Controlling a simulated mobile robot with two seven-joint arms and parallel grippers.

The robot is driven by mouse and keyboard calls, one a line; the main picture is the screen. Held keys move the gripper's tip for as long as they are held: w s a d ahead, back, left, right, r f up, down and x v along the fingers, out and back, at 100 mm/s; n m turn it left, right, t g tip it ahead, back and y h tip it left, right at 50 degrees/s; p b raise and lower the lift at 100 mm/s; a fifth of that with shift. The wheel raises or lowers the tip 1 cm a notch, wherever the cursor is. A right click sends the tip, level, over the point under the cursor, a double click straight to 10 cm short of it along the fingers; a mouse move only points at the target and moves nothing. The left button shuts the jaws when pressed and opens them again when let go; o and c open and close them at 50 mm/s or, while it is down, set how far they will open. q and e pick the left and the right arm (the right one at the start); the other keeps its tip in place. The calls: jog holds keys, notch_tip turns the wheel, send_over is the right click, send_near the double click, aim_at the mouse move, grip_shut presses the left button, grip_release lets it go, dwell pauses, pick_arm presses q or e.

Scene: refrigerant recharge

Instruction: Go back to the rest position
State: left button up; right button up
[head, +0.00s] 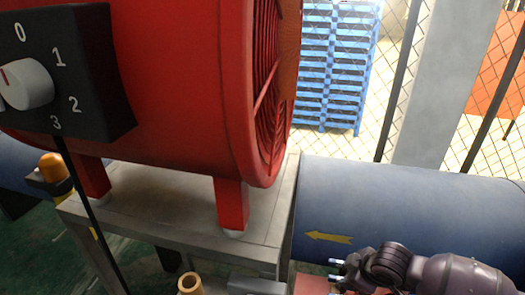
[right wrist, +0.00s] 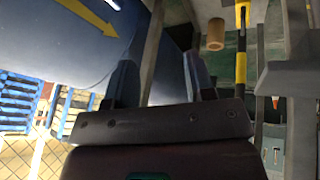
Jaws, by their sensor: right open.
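My right gripper (head: 334,270) is at the bottom right of the head view, in front of the blue pipe with a yellow arrow. In the right wrist view its two fingers (right wrist: 163,78) stand apart with nothing between them that I can see held. My left gripper is not in view.
A large red fan housing (head: 185,90) stands on a grey metal table (head: 160,205). A black box with a dial (head: 65,75) is at the upper left. The blue pipe (head: 400,205) lies behind my right gripper. A brass cylinder (head: 190,284) shows at the bottom.

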jog(key=w+a+r+m+t+y, duration=0.1)
jog(key=a+r+t+y, duration=0.25)
jog(key=a+t, duration=0.2)
jog(key=s+d+f+m+h, duration=0.2)
jog(key=s+d+f+m, duration=0.1)
jog(key=s, duration=0.4)
jog(key=s+d+f+m+h, duration=0.2)
jog(key=s+d+f+m, duration=0.1)
jog(key=s, duration=0.4)
jog(key=s+d+f+m+h, duration=0.2)
jog(key=s+d+f+m, duration=0.1)
jog(key=s, duration=0.4)
jog(key=shift+s+d+f+m+t, duration=0.35)
jog(key=shift+d+f+m, duration=0.05)
jog(key=shift+d+f, duration=0.25)
